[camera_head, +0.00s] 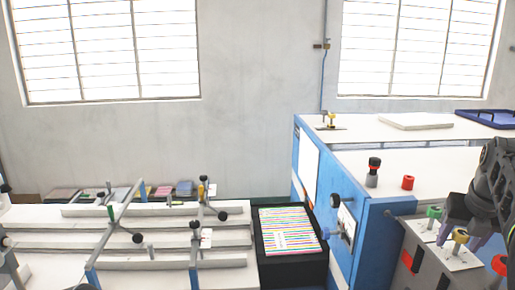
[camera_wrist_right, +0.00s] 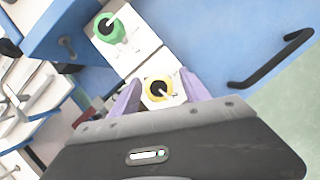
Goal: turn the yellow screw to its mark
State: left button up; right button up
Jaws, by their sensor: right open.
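The yellow screw (camera_head: 459,236) stands on a grey-white block at the right of the head view. In the right wrist view the yellow screw (camera_wrist_right: 150,82) shows a dark centre with a pale line pointing to the lower right. I cannot make out a separate mark for it. My right gripper (camera_head: 460,239) is open, with its purple fingers on either side of the screw. In the wrist view the gripper (camera_wrist_right: 161,80) has one finger left and one right of it; I cannot tell whether they touch. My left gripper is not in view.
A green screw (camera_head: 434,212) stands just behind the yellow one, and it shows in the wrist view (camera_wrist_right: 110,27). Red knobs (camera_head: 499,264) and (camera_head: 408,182) are near. The blue machine (camera_head: 375,240) and a black crate (camera_head: 290,268) are to the left.

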jog(key=shift+r, duration=2.5)
